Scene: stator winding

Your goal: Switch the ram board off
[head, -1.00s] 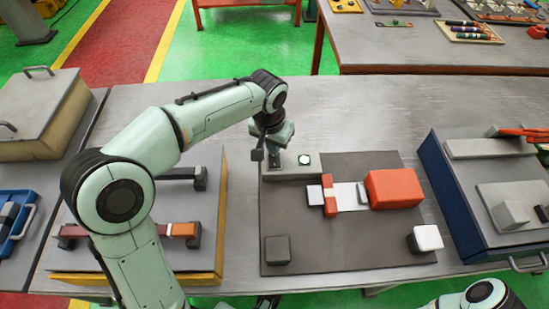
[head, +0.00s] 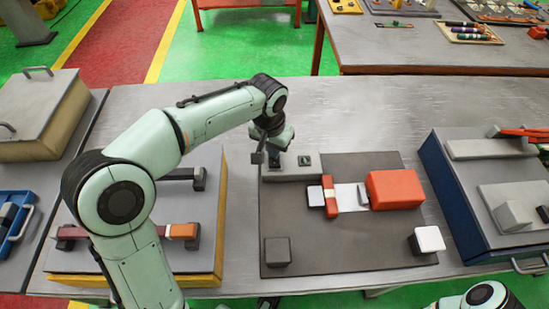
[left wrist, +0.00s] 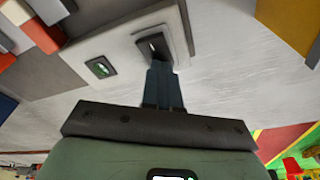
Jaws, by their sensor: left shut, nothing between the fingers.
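The ram board (head: 330,248) is a dark grey plate on the bench, with a light grey switch panel (head: 284,172) at its back left corner. The panel carries a small dark square lamp (head: 305,160), unlit; it also shows in the left wrist view (left wrist: 100,67). Beside it is a black-framed rocker switch (left wrist: 152,46). My left gripper (left wrist: 161,66) is shut and empty, its fingertips at the rocker's edge; whether they touch it I cannot tell. In the head view my left gripper (head: 277,152) partly hides the switch. My right gripper is out of view.
An orange block (head: 394,189), a red piece and small blocks sit on the ram board. A yellow-edged board (head: 135,262) stands to the left, a blue-sided unit (head: 445,195) to the right. The bench behind the ram board is clear.

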